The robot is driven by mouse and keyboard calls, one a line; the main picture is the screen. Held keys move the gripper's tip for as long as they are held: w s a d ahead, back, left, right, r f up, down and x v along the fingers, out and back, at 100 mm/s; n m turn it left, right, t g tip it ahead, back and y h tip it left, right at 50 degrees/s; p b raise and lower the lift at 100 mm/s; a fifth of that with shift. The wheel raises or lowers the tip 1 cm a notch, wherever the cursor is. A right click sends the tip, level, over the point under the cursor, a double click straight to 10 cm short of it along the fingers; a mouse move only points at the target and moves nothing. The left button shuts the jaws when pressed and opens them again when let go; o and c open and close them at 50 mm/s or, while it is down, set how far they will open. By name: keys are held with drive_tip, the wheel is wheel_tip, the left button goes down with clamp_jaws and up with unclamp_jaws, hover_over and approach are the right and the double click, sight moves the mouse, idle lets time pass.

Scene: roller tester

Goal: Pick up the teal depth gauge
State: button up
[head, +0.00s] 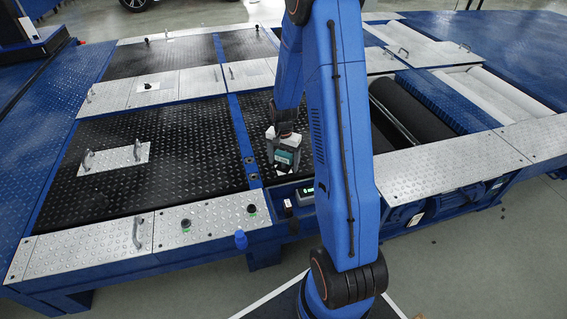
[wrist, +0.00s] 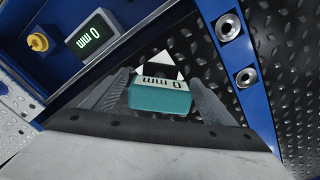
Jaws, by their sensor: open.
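The teal depth gauge (wrist: 160,98) is a small block with a white face reading "0 mm". In the head view, the teal gauge (head: 285,157) is on the black tread plate beside the blue beam, with a white patch around it. My gripper (wrist: 160,90) is open, with one grey finger on each side of the gauge. In the wrist view the fingers look apart from its sides; I cannot tell whether they touch it. In the head view my gripper (head: 285,143) is above the gauge and partly hides it.
A second gauge with a lit "0 mm" display (wrist: 95,37) stands nearby on the blue frame, beside a yellow knob (wrist: 37,42). It also shows in the head view (head: 305,192). Round metal fittings (wrist: 228,27) line the blue beam. A dark roller (head: 415,110) lies right of my arm.

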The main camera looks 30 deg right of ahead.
drive_tip(key=c, duration=1.4)
